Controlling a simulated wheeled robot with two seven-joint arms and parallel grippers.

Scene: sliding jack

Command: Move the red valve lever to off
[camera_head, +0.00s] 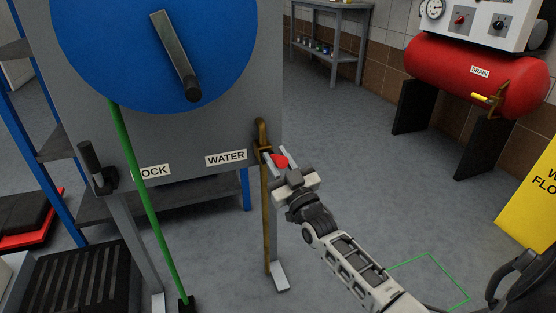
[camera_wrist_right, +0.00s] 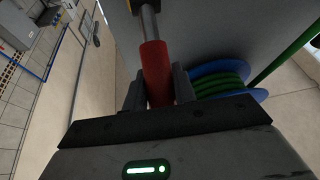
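The red valve lever (camera_head: 281,161) is at the brass valve (camera_head: 262,136), beside the WATER label on the grey cabinet. My right gripper (camera_head: 279,158) reaches it from below right, with one finger on each side of the red handle. In the right wrist view, the red lever (camera_wrist_right: 156,72) fills the space between the fingers (camera_wrist_right: 158,88), which look shut on it. The lever's metal stem runs from the handle up to the valve. The handle's near end is hidden by the gripper body. My left gripper is not in view.
A blue disc (camera_head: 160,45) with a crank is on the cabinet (camera_head: 215,135). A green hose (camera_head: 145,190) hangs at left; a brass pipe (camera_head: 266,220) drops below the valve. A red tank (camera_head: 480,75) and yellow sign (camera_head: 530,215) stand at right. Floor between is clear.

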